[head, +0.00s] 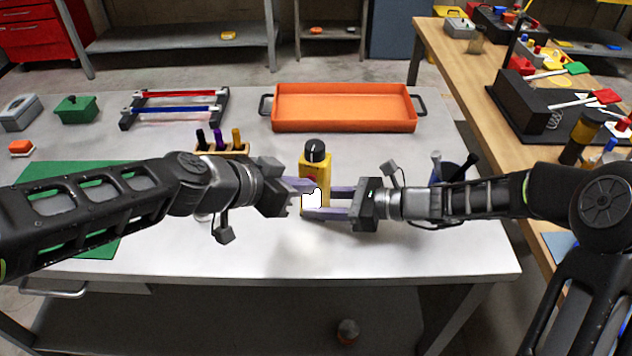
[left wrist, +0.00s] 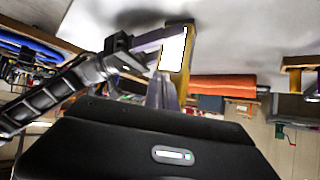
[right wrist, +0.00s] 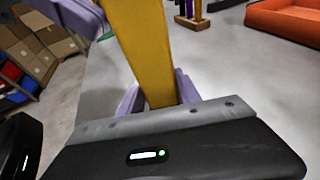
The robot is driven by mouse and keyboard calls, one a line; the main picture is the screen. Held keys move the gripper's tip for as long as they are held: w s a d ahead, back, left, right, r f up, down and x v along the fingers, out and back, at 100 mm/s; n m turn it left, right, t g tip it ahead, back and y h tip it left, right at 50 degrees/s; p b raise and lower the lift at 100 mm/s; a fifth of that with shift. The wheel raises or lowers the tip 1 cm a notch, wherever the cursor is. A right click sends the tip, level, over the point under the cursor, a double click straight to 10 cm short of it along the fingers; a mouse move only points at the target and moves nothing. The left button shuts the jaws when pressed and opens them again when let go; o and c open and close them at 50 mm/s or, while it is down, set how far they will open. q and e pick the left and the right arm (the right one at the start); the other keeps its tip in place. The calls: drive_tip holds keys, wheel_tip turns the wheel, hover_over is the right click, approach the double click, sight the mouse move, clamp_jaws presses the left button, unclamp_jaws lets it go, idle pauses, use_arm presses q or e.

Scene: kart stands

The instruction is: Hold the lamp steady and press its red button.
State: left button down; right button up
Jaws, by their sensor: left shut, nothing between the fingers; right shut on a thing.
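The lamp (head: 316,172) stands upright on the grey table, with a yellow body, a black knob on top and a bright white panel in front. My right gripper (head: 309,201) is shut on the lamp's body from the right. In the right wrist view the yellow body (right wrist: 145,50) passes between its purple fingers. My left gripper (head: 303,186) is shut and empty at the lamp's left side, its fingertips close to the body. In the left wrist view its fingers (left wrist: 162,90) point at the lamp (left wrist: 184,80); contact cannot be told. I cannot clearly make out the red button.
An orange tray (head: 345,126) lies behind the lamp. A wooden holder with markers (head: 238,148) stands behind my left gripper. A dark cup with tools (head: 450,174) is behind my right arm. A green mat (head: 75,175) lies at left. The front table strip is clear.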

use_arm(q)
drive_tip(key=shift+s, duration=0.1)
drive_tip(key=shift+s+a, duration=0.2)
drive_tip(key=shift+s, duration=0.3)
drive_tip(key=s, duration=0.2)
drive_tip(key=s+a, duration=0.1)
drive_tip(key=s, duration=0.2)
drive_tip(key=shift+s+a, duration=0.35)
drive_tip(key=shift+a, duration=0.05)
use_arm(e)
drive_tip(key=o, duration=1.4)
drive_tip(key=shift+c, duration=0.2)
